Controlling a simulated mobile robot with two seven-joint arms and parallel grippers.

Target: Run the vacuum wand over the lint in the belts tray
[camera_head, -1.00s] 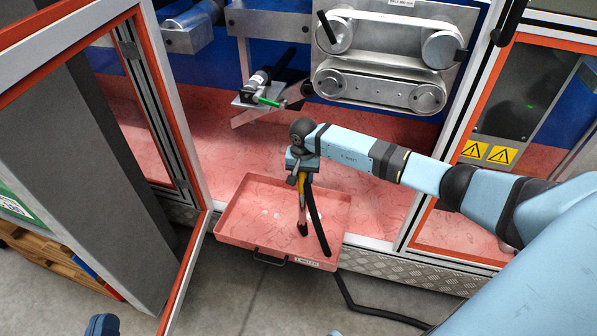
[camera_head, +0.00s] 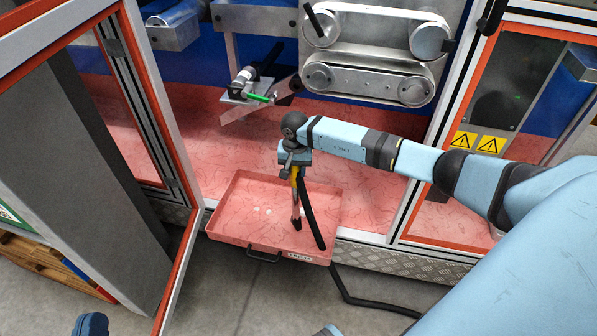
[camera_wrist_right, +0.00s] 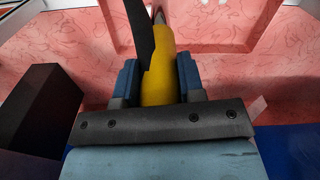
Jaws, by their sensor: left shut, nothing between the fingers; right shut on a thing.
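The belts tray (camera_head: 232,229) is a shallow reddish tray with a front handle and a small label. A few pale lint specks (camera_head: 262,210) lie on its floor, left of the wand. My right gripper (camera_head: 294,166) is above the tray, shut on the vacuum wand (camera_head: 295,205). The wand points down, its tip low in the tray; contact with the floor cannot be told. The wand's yellow body (camera_wrist_right: 158,75) is between the fingers in the right wrist view. My left gripper (camera_head: 90,323) shows only partly at the bottom left edge, away from the tray.
A black hose (camera_head: 312,220) hangs beside the wand, crosses the tray's front and runs along the floor. An open door frame (camera_head: 180,270) stands left of the tray. Behind are a belt unit (camera_head: 365,80) and a small bracket with a green part (camera_head: 258,97).

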